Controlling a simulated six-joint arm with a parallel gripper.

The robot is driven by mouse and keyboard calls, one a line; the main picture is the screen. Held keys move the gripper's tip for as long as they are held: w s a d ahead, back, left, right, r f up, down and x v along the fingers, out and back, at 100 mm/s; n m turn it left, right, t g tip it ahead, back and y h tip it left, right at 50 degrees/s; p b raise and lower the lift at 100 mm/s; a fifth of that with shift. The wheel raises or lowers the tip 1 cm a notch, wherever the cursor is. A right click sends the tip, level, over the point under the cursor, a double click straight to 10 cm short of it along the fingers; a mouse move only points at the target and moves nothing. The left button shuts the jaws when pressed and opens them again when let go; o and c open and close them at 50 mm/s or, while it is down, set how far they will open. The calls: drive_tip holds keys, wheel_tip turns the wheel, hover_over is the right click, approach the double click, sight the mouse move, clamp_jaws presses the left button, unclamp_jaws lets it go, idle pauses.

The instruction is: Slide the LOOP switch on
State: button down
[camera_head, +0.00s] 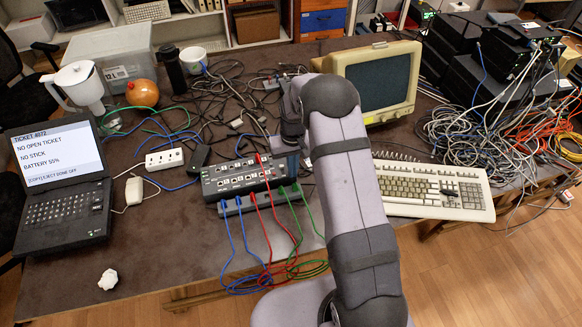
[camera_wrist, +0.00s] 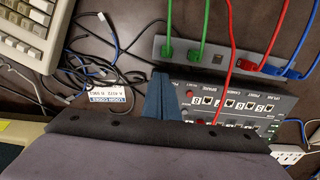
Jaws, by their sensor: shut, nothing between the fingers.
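The dark switch box (camera_head: 212,189) with rows of ports and white labels stands mid-table in the head view. It also shows upside down at the right of the wrist view (camera_wrist: 284,103). I cannot pick out the LOOP switch or read its label in either view. My gripper (camera_wrist: 160,76) is shut and empty, its blue-grey fingers together beside the end of the box in the wrist view. In the head view my arm hides most of the gripper and the area right of the box. Whether the fingers touch the box cannot be told.
A grey port strip (camera_head: 232,207) with blue, red and green cables runs along the box's front. A red cable (camera_wrist: 224,85) loops onto the box's top. A keyboard (camera_head: 428,190) lies right, a laptop (camera_head: 64,210) left. Loose black cords and a paper tag (camera_wrist: 104,103) lie near the fingers.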

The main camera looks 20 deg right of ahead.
drive_tip(key=shift+w+b, duration=0.3)
drive_tip(key=shift+w, duration=0.55)
drive_tip(key=shift+r, duration=0.2)
drive_tip(key=shift+s+r+p, duration=0.2)
drive_tip(key=shift+r+p, duration=0.9)
drive_tip(key=shift+r, duration=0.3)
drive_tip(key=shift+s+r+p, duration=0.15)
drive_tip(key=shift+r+p, duration=0.95)
drive_tip(key=shift+r, duration=0.3)
drive_tip(key=s+a+r, duration=0.2)
drive_tip(key=s+r, duration=0.8)
drive_tip(key=s, duration=0.3)
drive_tip(key=s+r, duration=0.2)
drive_tip(key=s, duration=1.2)
drive_tip(key=shift+a+r, duration=0.25)
drive_tip(key=shift+a, duration=0.1)
